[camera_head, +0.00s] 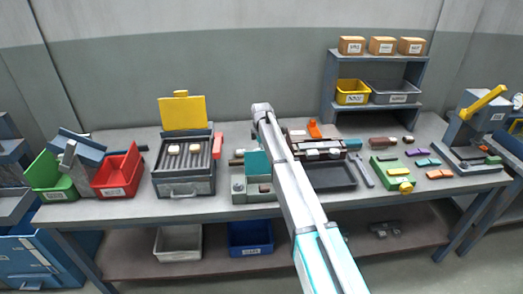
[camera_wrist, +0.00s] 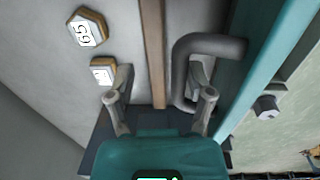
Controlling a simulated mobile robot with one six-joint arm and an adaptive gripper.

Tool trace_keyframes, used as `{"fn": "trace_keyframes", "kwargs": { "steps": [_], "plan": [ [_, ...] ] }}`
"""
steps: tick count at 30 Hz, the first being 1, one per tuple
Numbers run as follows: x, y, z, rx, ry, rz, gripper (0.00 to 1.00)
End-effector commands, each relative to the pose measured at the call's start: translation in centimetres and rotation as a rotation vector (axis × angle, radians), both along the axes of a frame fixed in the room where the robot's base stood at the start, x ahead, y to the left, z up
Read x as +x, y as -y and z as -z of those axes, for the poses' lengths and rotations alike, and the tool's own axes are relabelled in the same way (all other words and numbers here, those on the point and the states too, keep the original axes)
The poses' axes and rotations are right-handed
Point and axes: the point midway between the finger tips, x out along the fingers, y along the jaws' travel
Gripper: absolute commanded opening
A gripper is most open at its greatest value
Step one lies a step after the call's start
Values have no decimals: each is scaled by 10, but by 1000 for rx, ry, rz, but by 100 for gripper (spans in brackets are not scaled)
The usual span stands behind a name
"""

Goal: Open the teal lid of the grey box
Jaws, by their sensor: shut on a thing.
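The grey box (camera_head: 252,198) stands on the bench near the middle, left of my arm. Its teal lid (camera_head: 257,163) looks raised at the back of the box, partly hidden by my arm in the head view. In the wrist view a teal panel (camera_wrist: 235,75), which looks like the lid, slants down the right side. A grey bent handle (camera_wrist: 180,75) joins it. My gripper's fingers are hard to make out in the head view.
Left of the box is a grill-like box (camera_head: 185,190) with a raised yellow lid (camera_head: 183,113). A red bin (camera_head: 118,172) stands farther left. A dark tray (camera_head: 330,178) lies right of my arm. A shelf (camera_head: 378,58) with boxes and bins stands at the back right.

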Motion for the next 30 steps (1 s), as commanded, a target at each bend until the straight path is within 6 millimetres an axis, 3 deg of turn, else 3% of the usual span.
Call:
{"fn": "trace_keyframes", "kwargs": {
  "steps": [20, 30],
  "plan": [
    [-3, 2, -1, 0, 1, 1, 53],
    [-15, 4, -13, 1, 0, 1, 53]
  ]
}}
